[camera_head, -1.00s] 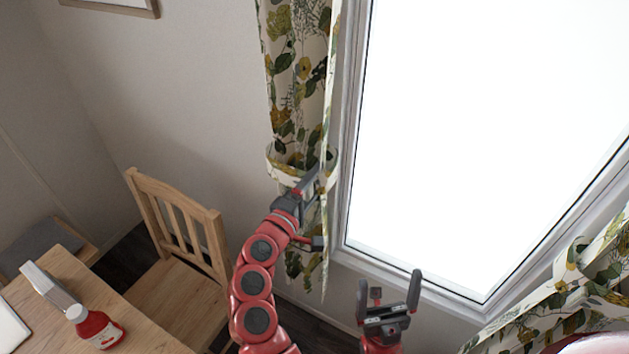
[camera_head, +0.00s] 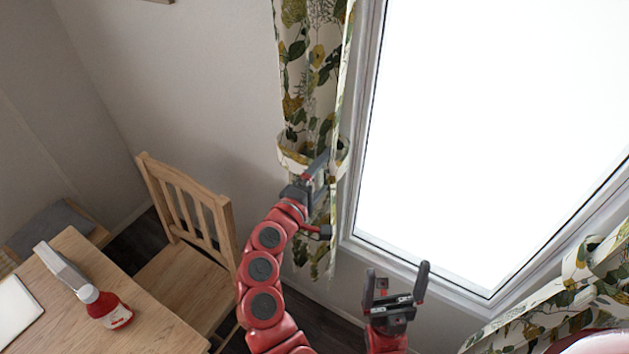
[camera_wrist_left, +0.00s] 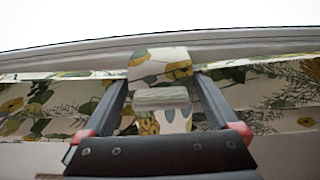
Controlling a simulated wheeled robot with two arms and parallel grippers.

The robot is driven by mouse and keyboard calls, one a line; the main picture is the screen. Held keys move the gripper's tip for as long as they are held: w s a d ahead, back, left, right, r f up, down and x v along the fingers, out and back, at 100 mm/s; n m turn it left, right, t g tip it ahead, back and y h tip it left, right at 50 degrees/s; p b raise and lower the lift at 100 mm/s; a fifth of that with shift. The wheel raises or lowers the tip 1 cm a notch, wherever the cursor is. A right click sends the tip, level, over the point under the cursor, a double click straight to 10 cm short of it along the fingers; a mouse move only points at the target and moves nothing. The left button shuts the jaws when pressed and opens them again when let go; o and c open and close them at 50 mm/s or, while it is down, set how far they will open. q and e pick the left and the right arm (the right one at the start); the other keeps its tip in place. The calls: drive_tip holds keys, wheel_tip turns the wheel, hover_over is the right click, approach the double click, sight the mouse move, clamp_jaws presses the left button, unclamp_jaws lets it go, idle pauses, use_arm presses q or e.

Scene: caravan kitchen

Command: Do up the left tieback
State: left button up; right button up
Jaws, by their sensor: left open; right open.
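The left curtain (camera_head: 310,95), cream with green and yellow leaves, hangs at the window's left side. Its tieback (camera_head: 292,160), a band of the same cloth, goes around it at mid-height; whether its ends meet is hidden by my gripper. My left gripper (camera_head: 322,192) is open at the front of the curtain, at the band. In the left wrist view, a strap of the tieback (camera_wrist_left: 160,68) with a pale grey patch (camera_wrist_left: 162,98) lies between the open fingers (camera_wrist_left: 161,84), apparently not gripped. My right gripper (camera_head: 397,276) is open and empty, low before the window.
The right curtain (camera_head: 560,300), with its own band, is at lower right. The bright window (camera_head: 480,130) lies between the curtains. A wooden chair (camera_head: 187,200) and a table (camera_head: 75,255) with a red bottle (camera_head: 110,310) stand at left.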

use_arm(q)
drive_tip(key=b+v, duration=0.1)
drive_tip(key=v, duration=0.4)
drive_tip(key=shift+s+a+f, duration=0.1)
drive_tip(key=shift+s+a, duration=0.2)
drive_tip(key=p, duration=0.8)
approach(315, 183)
drive_tip(key=shift+v, duration=1.7)
drive_tip(key=shift+d, duration=0.1)
